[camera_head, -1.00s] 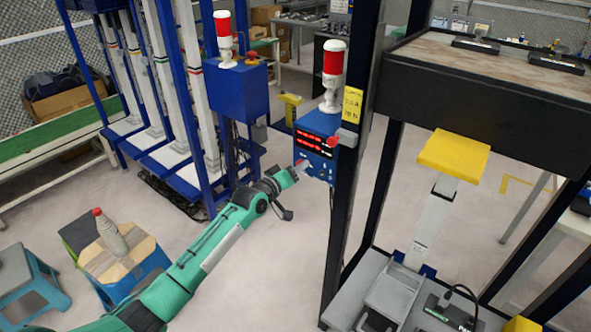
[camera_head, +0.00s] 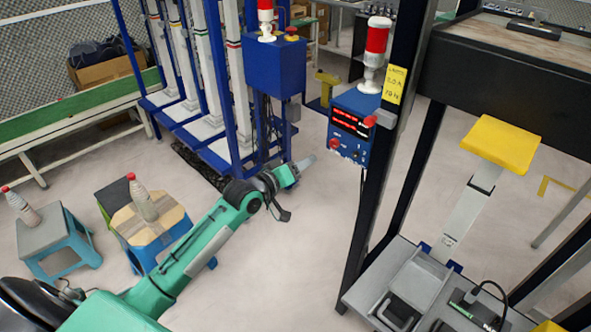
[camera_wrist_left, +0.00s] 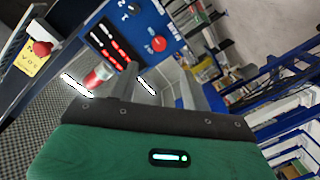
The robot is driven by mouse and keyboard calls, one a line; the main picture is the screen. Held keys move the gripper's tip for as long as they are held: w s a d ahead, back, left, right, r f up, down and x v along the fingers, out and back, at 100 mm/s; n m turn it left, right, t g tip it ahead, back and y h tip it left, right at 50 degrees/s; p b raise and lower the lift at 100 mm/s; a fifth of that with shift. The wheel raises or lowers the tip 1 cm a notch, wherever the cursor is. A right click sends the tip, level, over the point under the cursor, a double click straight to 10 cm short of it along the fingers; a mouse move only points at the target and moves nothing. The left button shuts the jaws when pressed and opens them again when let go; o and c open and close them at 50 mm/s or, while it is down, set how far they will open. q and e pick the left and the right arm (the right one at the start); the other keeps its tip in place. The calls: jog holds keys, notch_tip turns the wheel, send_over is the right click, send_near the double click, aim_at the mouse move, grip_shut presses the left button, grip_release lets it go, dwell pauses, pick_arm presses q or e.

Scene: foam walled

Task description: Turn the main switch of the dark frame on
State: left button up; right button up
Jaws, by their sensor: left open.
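The dark frame (camera_head: 371,200) stands right of centre in the head view. A blue control box (camera_head: 350,128) with red lit displays is fixed to its post. A red round knob (camera_head: 334,143) sits at the box's lower left, with small dark knobs beside it. In the left wrist view the box front (camera_wrist_left: 118,32) shows tilted, with the red knob (camera_wrist_left: 158,44) on it. I cannot read which control is the main switch. My left gripper (camera_head: 306,163) is open and empty, left of and below the box, apart from it. My right gripper is not in view.
A red-and-white signal lamp (camera_head: 374,52) tops the box. A red button on a grey block (camera_head: 371,121) sits on the post. A blue rack with its own box (camera_head: 275,68) stands behind my left arm. Stools with bottles (camera_head: 144,201) stand at left. The floor between is clear.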

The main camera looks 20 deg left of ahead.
pick_arm(q)
jog(key=shift+v, duration=0.95)
